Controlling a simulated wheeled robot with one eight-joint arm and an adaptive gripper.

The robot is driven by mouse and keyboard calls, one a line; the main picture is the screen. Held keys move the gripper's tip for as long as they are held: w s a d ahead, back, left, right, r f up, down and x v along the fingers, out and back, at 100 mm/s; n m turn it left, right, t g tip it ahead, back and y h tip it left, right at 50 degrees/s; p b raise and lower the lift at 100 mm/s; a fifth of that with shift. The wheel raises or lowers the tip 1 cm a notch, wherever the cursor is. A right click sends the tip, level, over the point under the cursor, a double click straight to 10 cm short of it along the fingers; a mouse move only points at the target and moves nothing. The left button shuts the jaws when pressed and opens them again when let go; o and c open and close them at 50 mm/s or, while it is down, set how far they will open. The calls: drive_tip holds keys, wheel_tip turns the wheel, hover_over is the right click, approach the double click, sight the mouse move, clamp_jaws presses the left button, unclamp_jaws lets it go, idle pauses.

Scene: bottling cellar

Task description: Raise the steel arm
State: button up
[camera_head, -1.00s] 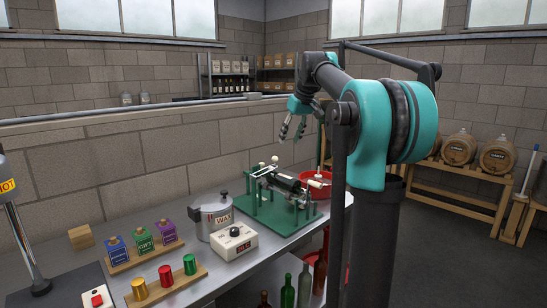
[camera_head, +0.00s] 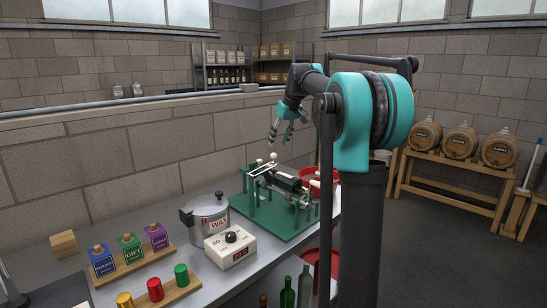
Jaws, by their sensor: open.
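A green fixture (camera_head: 241,206) stands on the metal bench. A dark bottle (camera_head: 287,183) lies across its supports. A pale steel arm (camera_head: 262,171) with a white ball knob (camera_head: 273,156) shows at the bottle's left end. I cannot tell clearly how the arm is hinged. My gripper (camera_head: 281,139) is open and empty, pointing down above the fixture and apart from it.
A wax pot (camera_head: 207,219) and a control box with a dial (camera_head: 231,247) stand left of the fixture. A red bowl (camera_head: 308,179) sits behind. Free bench shows around the fixture.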

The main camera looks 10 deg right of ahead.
sight(274, 155)
drive_tip(key=x, duration=0.8)
drive_tip(key=shift+f, duration=0.15)
drive_tip(key=shift+c, duration=0.6)
clamp_jaws()
